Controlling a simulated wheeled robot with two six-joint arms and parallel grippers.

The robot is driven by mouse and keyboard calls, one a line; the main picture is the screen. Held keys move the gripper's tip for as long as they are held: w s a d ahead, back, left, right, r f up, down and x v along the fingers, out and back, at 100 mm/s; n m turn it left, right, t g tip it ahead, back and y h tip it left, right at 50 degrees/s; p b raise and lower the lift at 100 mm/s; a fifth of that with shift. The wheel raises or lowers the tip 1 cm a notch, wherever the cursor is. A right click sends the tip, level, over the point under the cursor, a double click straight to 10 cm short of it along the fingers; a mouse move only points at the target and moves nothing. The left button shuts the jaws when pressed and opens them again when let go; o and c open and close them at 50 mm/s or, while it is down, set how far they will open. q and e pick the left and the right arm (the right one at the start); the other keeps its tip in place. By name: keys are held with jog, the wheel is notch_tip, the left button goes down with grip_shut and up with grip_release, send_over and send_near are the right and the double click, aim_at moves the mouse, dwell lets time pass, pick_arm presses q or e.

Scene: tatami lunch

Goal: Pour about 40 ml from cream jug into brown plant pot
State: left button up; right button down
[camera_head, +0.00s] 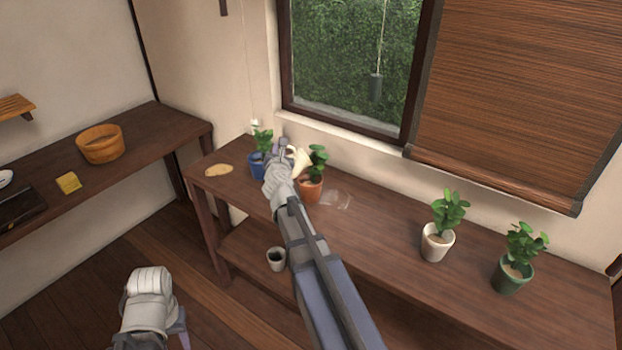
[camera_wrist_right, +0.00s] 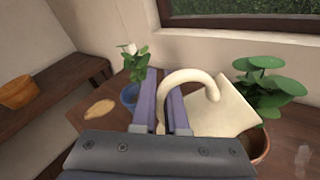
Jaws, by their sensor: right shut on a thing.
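The cream jug (camera_head: 302,160) is held in the air by my right gripper (camera_head: 284,150), whose fingers are shut on its handle. In the right wrist view the jug (camera_wrist_right: 226,108) is tilted toward the right, beside the plant and above the brown plant pot. The brown plant pot (camera_head: 311,191), holding a leafy plant, stands upright on the wooden bench; its rim shows in the right wrist view (camera_wrist_right: 262,146). I cannot see any stream or the level inside the jug. My left gripper (camera_head: 178,338) is low at the bottom left, mostly out of frame, away from the bench.
A blue pot (camera_head: 257,167) and tan flat piece (camera_head: 219,170) are left of the brown pot. A clear wet-looking patch (camera_head: 337,200) lies right of it. White (camera_head: 436,243) and green (camera_head: 511,276) pots stand farther right. A dark-filled pot (camera_head: 276,259) is on the lower shelf.

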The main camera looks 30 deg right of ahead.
pick_arm(q)
jog(key=shift+s+d, duration=0.1)
jog(key=shift+d, duration=0.25)
pick_arm(e)
jog(key=shift+w+a+m, duration=0.1)
jog(key=shift+a+m, duration=0.1)
jog(key=shift+m, duration=0.3)
pick_arm(q)
jog(key=shift+d+r, duration=0.1)
pick_arm(e)
jog(key=shift+w+a, duration=0.15)
jog(key=shift+a, duration=0.15)
jog(key=shift+w+a, duration=0.1)
jog(key=shift+a, duration=0.2)
jog(key=shift+a, duration=0.15)
dwell(0.7)
dwell(0.4)
